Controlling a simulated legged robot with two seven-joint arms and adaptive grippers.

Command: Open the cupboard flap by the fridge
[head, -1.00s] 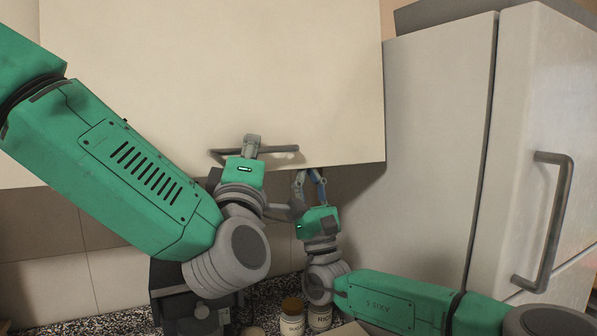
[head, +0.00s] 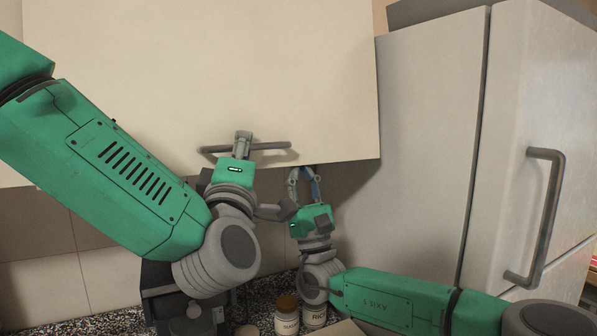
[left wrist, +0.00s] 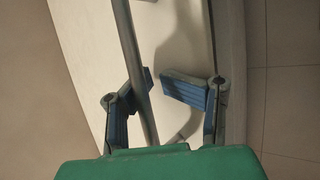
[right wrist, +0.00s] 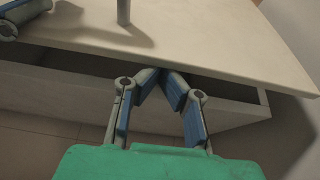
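The cream cupboard flap (head: 220,80) fills the upper middle of the head view, left of the fridge (head: 425,140). Its lower edge stands a little away from the cupboard body (right wrist: 70,95), with a dark gap showing in the right wrist view. A grey bar handle (head: 272,146) runs along the flap's lower part. My left gripper (left wrist: 155,82) is open, with the bar passing between its parted fingers, closer to the left one. My right gripper (right wrist: 162,78) has its fingertips together at the gap under the flap's lower edge; whether they touch the flap is unclear.
The fridge has a vertical grey handle (head: 537,220) at the right. Below the flap, jars (head: 287,315) stand on a speckled counter (head: 95,324) near a dark appliance at left. My right forearm crosses low in front of the fridge.

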